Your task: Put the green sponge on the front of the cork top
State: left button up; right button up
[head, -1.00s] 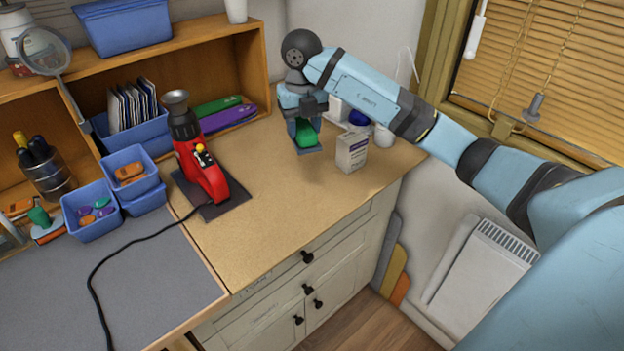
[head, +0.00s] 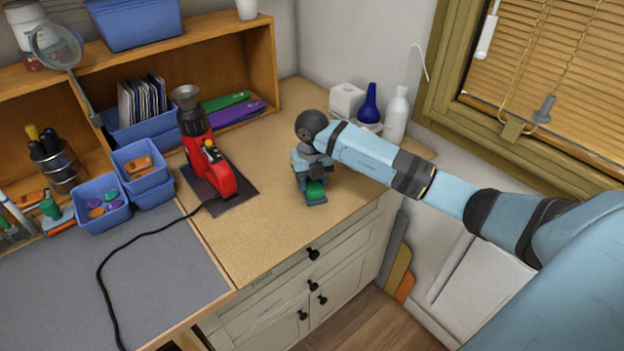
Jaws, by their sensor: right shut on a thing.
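My right gripper (head: 315,192) is shut on the green sponge (head: 315,189) and points down over the right front part of the cork top (head: 262,232). The sponge shows between the fingers, close to the front edge. I cannot tell whether it touches the cork. The cork top is a tan speckled surface on a pale cabinet. My left gripper is not in view.
A red machine (head: 205,160) stands on a dark mat at the left of the cork top, its black cable (head: 112,262) running over the grey mat (head: 165,285). A blue bulb (head: 369,104) and a white bottle (head: 397,115) stand at the back right. The front middle of the cork is clear.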

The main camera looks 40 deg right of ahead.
jog(key=shift+f, duration=0.15)
jog(key=o, duration=0.8)
jog(key=shift+o, duration=0.2)
jog(key=shift+r, duration=0.2)
notch_tip(320, 180, up, 12)
jog(key=shift+b, duration=0.45)
